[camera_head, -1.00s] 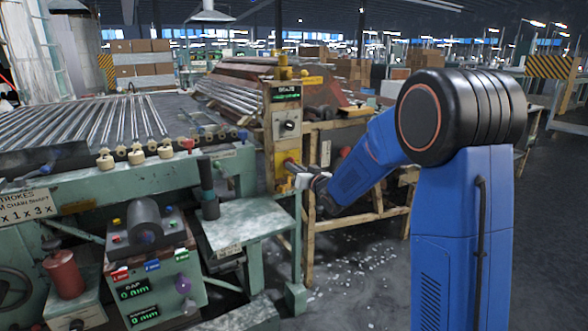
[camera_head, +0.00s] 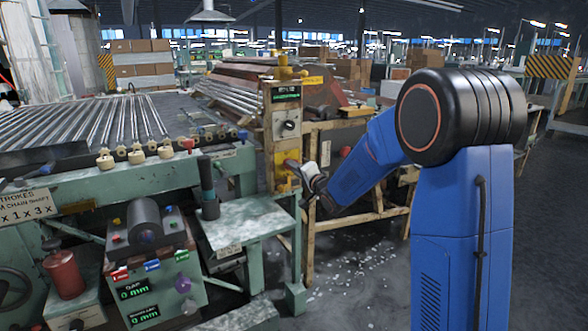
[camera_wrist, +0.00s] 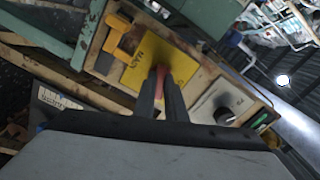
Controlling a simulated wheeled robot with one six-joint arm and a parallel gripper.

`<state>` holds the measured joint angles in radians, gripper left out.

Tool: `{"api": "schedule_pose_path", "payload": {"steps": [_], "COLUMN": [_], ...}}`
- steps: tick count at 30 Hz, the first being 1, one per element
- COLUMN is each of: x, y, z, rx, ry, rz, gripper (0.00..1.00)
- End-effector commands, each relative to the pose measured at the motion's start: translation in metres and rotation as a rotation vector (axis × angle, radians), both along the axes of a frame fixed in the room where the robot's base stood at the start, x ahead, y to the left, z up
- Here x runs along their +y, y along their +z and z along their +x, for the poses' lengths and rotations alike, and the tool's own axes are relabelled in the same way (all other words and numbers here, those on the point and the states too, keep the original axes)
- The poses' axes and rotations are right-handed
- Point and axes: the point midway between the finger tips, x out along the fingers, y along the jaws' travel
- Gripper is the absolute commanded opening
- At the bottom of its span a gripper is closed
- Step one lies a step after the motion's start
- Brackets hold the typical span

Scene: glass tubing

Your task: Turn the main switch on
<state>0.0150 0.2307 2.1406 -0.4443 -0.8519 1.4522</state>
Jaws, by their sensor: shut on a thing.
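The main switch shows as a red handle (camera_wrist: 162,73) on a yellow plate (camera_wrist: 181,65) with dark lettering in the wrist view. My gripper (camera_wrist: 161,88) is shut on this red handle, its two dark fingers on either side of it. The plate looks tilted in the wrist view. The fingers hide most of the handle. In the head view my gripper (camera_head: 295,167) is at the lower part of the upright control panel (camera_head: 268,130), and the handle is too small and covered to make out there.
A black knob (camera_head: 289,125) and a green-lit display (camera_head: 286,94) are above the gripper on the panel; the knob (camera_wrist: 224,115) also shows in the wrist view. A yellow handle (camera_wrist: 127,40) sits beside the plate. A green machine table (camera_head: 245,217) stands to the left.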

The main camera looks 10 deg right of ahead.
Motion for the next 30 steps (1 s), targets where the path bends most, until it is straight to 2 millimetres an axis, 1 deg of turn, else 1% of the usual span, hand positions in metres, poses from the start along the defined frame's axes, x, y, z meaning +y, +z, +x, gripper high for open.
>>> {"api": "schedule_pose_path", "payload": {"steps": [6, 15, 21, 30], "x": [-0.0004, -0.0005, -0.0005, -0.0006], "y": [-0.0012, -0.0015, -0.0016, -0.0018], "z": [-0.0003, -0.0004, -0.0004, -0.0003], "rx": [0.058, 0.114, 0.132, 0.139], "ry": [-0.001, -0.001, -0.001, -0.001], "rz": [0.173, 0.341, 0.397, 0.418], "gripper": [0.0, 0.0, 0.0, 0.0]}}
